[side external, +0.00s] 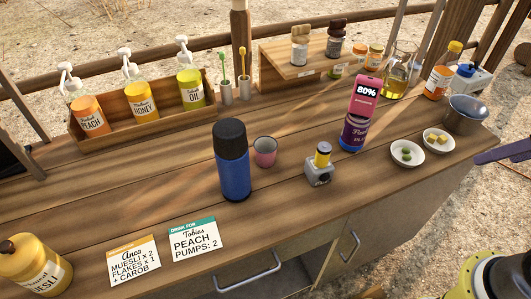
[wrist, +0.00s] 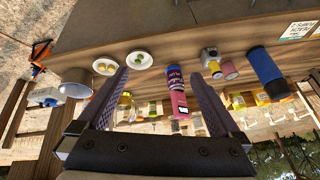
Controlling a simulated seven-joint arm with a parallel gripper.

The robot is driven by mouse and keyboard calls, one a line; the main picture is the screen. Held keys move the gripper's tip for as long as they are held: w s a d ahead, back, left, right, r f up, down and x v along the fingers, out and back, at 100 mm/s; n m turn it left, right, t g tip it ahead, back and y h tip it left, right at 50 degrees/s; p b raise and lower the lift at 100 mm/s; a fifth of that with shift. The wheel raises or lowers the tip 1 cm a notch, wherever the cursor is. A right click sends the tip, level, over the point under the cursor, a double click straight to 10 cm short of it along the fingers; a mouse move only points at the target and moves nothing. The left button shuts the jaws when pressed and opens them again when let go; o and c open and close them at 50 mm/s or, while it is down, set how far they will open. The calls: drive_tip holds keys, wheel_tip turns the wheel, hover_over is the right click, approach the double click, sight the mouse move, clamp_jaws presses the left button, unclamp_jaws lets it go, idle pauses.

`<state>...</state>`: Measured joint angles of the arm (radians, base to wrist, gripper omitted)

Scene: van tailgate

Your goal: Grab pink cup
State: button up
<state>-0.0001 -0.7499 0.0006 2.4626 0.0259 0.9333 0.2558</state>
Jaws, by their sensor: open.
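The pink cup (side external: 265,151) stands upright on the wooden counter, just right of the dark-lidded blue flask (side external: 232,165) in the side external view. The cup also shows in the wrist view (wrist: 229,70), right of the fingers and beside the flask (wrist: 268,72). My gripper (wrist: 158,74) is open, with two purple fingers spread apart and nothing held between them. In the side external view only a purple finger shows at the right edge, apart from the cup and beyond the counter's right end.
A grey device with a yellow top (side external: 320,170) stands right of the cup. A purple can with a pink 80% piece (side external: 355,130), two small bowls (side external: 407,152) and a metal pot (side external: 465,114) lie further right. A pump-bottle rack (side external: 150,112) and two cards are left.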

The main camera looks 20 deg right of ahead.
drive_tip(key=w+a+r+m+y, duration=0.1)
drive_tip(key=w+a+r+m, duration=0.1)
drive_tip(key=w+r+m, duration=0.4)
drive_tip(key=w+a+r+m+g+y, duration=0.1)
drive_tip(key=w+a+r+m, duration=0.15)
drive_tip(key=w, duration=0.35)
drive_tip(key=w+a+r+m+y, duration=0.1)
drive_tip(key=w+a+r+m, duration=0.15)
drive_tip(key=w, duration=0.35)
drive_tip(key=m+g+y, duration=0.1)
drive_tip(key=m+g, duration=0.2)
drive_tip(key=g, duration=0.2)
hover_over(266, 148)
drive_tip(key=s+d, duration=0.1)
drive_tip(key=s, duration=0.1)
wheel_tip(266, 148, down, 27)
drive_tip(key=shift+d+r, duration=0.1)
drive_tip(key=shift+r, duration=0.05)
drive_tip(key=shift+x, duration=3.15)
drive_tip(key=shift+r, duration=0.1)
drive_tip(key=c, duration=1.4)
